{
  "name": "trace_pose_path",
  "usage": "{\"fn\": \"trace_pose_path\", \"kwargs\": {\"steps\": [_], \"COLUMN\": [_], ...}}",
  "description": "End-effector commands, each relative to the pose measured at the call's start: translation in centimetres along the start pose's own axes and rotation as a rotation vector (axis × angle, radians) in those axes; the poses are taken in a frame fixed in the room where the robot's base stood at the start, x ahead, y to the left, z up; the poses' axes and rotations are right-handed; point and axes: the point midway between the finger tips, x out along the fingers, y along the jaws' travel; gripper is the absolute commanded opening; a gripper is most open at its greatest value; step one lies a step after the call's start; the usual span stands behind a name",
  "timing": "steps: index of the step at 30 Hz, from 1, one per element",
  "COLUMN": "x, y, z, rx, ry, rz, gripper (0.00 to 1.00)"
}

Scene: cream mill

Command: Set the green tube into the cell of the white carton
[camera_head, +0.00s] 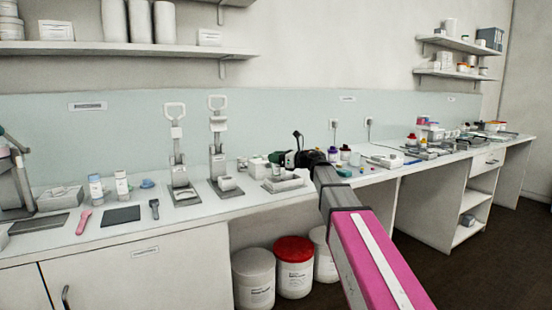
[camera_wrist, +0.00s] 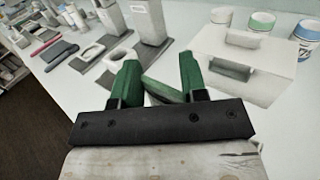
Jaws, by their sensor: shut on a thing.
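My gripper (camera_wrist: 160,82) is shut on the green tube (camera_wrist: 166,92), which lies at a slant between the two green fingers in the wrist view. Its lower end is hidden behind the gripper's dark crossbar. The white carton (camera_wrist: 267,75) stands on the bench ahead and to the right of the fingers in the wrist view. The tube is apart from these openings in the picture. In the head view my gripper (camera_head: 292,158) is over the bench beyond my arm, and the tube cannot be made out clearly there.
Several lidded jars (camera_wrist: 260,21) stand behind the carton. Grey upright stands (camera_head: 218,150) rise from the bench left of my gripper. A grey tray (camera_head: 285,184) lies near the front edge. Tubs (camera_head: 293,268) stand on the floor below.

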Motion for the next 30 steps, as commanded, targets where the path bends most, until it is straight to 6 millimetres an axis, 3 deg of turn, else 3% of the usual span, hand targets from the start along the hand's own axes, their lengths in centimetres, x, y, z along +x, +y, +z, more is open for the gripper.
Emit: {"fn": "trace_pose_path", "kwargs": {"steps": [30], "x": [0.0], "y": [0.0], "z": [-1.8], "rx": [-0.001], "ry": [0.000], "rz": [0.000], "gripper": [0.00]}}
